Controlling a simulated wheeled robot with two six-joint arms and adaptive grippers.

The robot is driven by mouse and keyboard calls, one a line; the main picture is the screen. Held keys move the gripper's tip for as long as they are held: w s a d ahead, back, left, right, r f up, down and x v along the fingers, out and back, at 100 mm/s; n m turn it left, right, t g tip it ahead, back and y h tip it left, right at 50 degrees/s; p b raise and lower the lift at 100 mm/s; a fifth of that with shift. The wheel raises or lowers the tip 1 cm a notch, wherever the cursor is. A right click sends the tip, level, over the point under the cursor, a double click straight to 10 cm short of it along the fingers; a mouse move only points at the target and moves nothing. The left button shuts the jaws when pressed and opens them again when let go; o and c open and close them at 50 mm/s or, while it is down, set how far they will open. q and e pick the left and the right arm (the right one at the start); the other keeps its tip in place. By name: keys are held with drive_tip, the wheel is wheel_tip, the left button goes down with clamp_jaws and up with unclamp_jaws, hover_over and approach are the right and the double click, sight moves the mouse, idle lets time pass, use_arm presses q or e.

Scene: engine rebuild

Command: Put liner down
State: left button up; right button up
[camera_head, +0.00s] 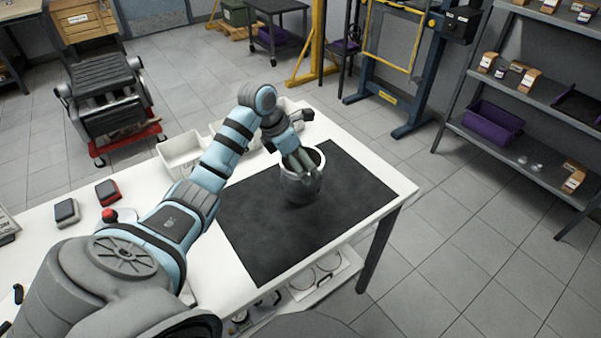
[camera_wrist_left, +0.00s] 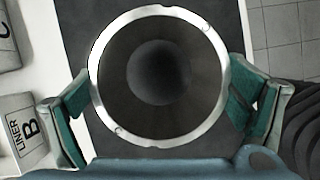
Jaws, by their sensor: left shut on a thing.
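The liner (camera_head: 300,187) is a grey metal cylinder with a bright rim, upright on or just above the black mat (camera_head: 262,232) on the white table. In the left wrist view I look down into the liner's round opening (camera_wrist_left: 214,62). My left gripper (camera_head: 301,163) is shut on the liner, with a green-padded finger on each side of it; both fingers show in the left wrist view (camera_wrist_left: 160,105). I cannot tell whether the liner's base touches the mat. My right gripper is not in view.
White bins (camera_head: 181,152) stand along the table's back edge; one bin (camera_wrist_left: 22,112) is labelled "LINER B". Two small dark boxes (camera_head: 67,212) lie on the table at left. The mat around the liner is clear. A shelf rack (camera_head: 540,75) stands at right.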

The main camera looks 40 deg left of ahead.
use_arm(q)
wheel_tip(320, 180, down, 4)
drive_tip(key=shift+w+r, duration=0.1)
drive_tip(key=shift+r, duration=0.05)
drive_tip(key=o, duration=1.2)
drive_tip(key=shift+d+r, duration=0.1)
drive_tip(key=shift+r, duration=0.15)
drive_tip(key=v, duration=1.2)
drive_tip(key=shift+p, duration=0.35)
